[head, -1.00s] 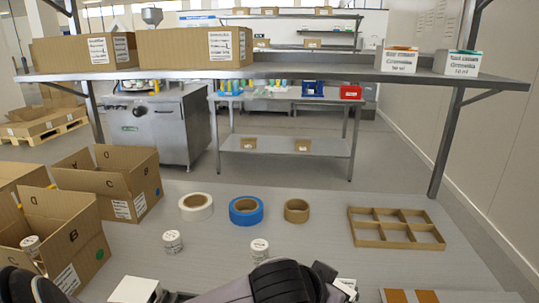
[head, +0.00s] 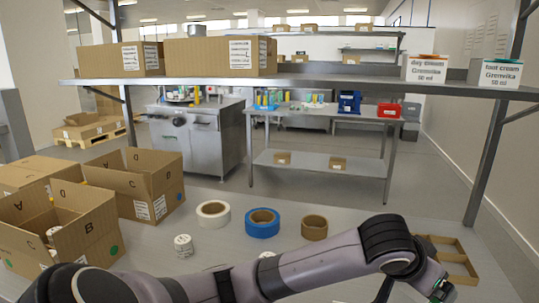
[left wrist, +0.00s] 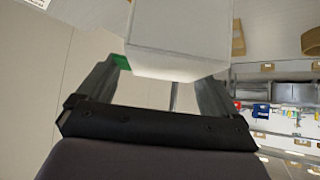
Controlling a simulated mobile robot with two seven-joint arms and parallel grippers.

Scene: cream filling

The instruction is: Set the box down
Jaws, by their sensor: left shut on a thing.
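My left gripper (left wrist: 165,68) is shut on a white box (left wrist: 178,35) in the left wrist view. The box sits between the two fingers, and a green patch shows beside the left finger. The box's far part is cut off by the top edge of that view. In the head view my left arm reaches across the front of the table to the lower right; the held box cannot be made out there. My right gripper is not in view.
The table (head: 200,262) holds white tape (head: 213,214), blue tape (head: 263,223), brown tape (head: 314,228), a jar (head: 184,246) and open cartons (head: 135,185). A cardboard divider (head: 460,268) lies at the right, partly behind my arm. A shelf (head: 340,83) above carries cartons and two small boxes (head: 426,68).

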